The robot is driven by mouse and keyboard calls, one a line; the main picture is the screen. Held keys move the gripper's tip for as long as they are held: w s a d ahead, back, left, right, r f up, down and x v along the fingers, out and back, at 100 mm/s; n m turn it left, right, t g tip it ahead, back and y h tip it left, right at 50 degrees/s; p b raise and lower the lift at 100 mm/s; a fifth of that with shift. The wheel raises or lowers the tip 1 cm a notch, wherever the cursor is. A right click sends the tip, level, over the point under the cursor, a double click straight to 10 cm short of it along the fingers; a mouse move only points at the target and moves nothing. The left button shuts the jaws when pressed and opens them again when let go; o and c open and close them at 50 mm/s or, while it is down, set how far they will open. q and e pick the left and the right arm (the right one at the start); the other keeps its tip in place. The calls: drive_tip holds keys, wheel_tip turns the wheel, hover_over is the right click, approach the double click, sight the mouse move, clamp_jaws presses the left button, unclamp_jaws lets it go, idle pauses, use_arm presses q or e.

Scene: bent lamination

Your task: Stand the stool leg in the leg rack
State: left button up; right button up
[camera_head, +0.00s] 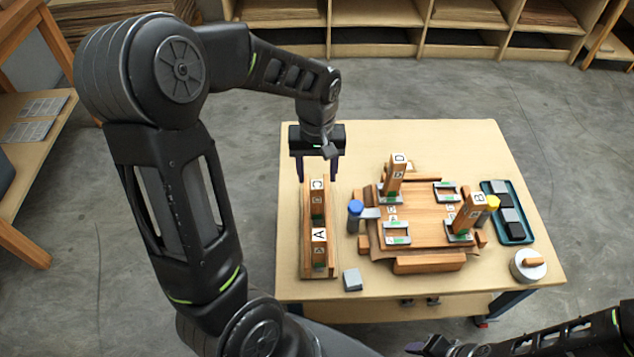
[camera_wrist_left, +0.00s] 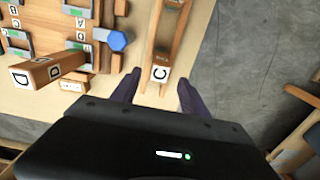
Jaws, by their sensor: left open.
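The leg rack (camera_head: 306,258) is a long wooden frame at the left of the table. Wooden leg C (camera_head: 317,200) and leg A (camera_head: 319,248) stand in it. My left gripper (camera_head: 318,174) points down at the rack's far end, its two fingers apart and empty. In the left wrist view leg C (camera_wrist_left: 160,74) lies just beyond and between the fingers (camera_wrist_left: 158,90), with no visible contact. Leg D (camera_head: 395,175) and leg B (camera_head: 468,214) stand on the wooden seat panel (camera_head: 425,228), both tilted in the picture. My right gripper (camera_head: 428,346) is at the bottom edge, partly cut off.
A blue-capped clamp (camera_head: 356,209) stands between rack and panel, a yellow-capped one (camera_head: 492,203) at the right. A grey block (camera_head: 352,280), a teal tray (camera_head: 516,232) and a round white container (camera_head: 528,268) are on the table (camera_head: 450,134). The table's far edge is clear.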

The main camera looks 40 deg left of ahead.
use_arm(q)
drive_tip(key=shift+r, duration=1.45)
drive_tip(key=shift+o, duration=0.5)
drive_tip(key=shift+f, duration=0.1)
